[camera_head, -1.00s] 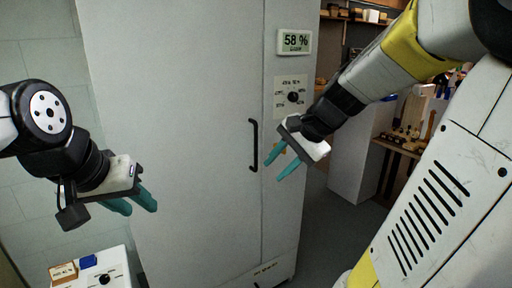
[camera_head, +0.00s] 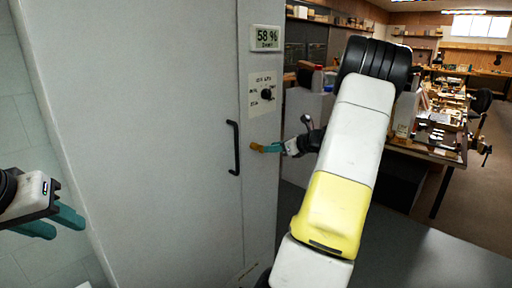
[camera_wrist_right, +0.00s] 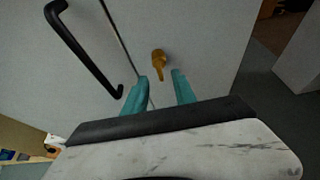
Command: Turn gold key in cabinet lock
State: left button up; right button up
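The gold key (camera_wrist_right: 158,62) sticks out of the cabinet door in the right wrist view, its bow hanging downward. In the head view the key (camera_head: 256,147) is small, right of the black handle on the tall grey cabinet (camera_head: 150,130). My right gripper (camera_wrist_right: 160,84) is open, its teal fingertips either side of and just short of the key, with no visible contact. In the head view the right gripper (camera_head: 268,149) points left at the key. My left gripper (camera_head: 62,225) is open and empty at the left edge, away from the cabinet lock.
The black door handle (camera_head: 234,147) stands left of the key; it also shows in the right wrist view (camera_wrist_right: 85,50). Workbenches (camera_head: 430,145) stand at the right.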

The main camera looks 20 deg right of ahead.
aim_at(258, 148)
jog(key=shift+x, duration=2.1)
jog(key=shift+c, duration=0.4)
jog(key=c, duration=0.6)
grip_shut()
